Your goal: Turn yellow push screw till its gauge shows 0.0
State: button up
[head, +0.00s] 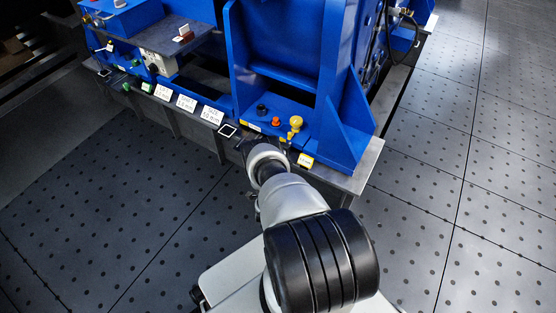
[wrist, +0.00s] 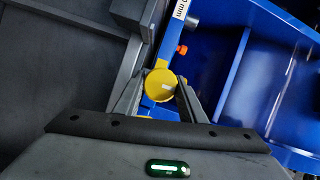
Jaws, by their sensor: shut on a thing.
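The yellow push screw (wrist: 160,88) shows in the wrist view as a round yellow head with a pale mark on its face. My gripper (wrist: 161,94) has one finger on either side of this head and is shut on it. In the head view my gripper (head: 276,146) is at the front edge of the blue machine, just below a yellow knob (head: 296,121). My wrist hides part of the gripped area there.
An orange knob (head: 276,121) and a black knob (head: 261,109) stand on the blue base behind my gripper. A blue upright plate (head: 352,125) rises to the right. A dark square panel (head: 228,130) is close on the left. The dotted floor in front is clear.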

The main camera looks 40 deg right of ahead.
dwell(0.4)
jog(key=o, duration=1)
jog(key=shift+o, duration=0.2)
jog(key=shift+a, duration=0.1)
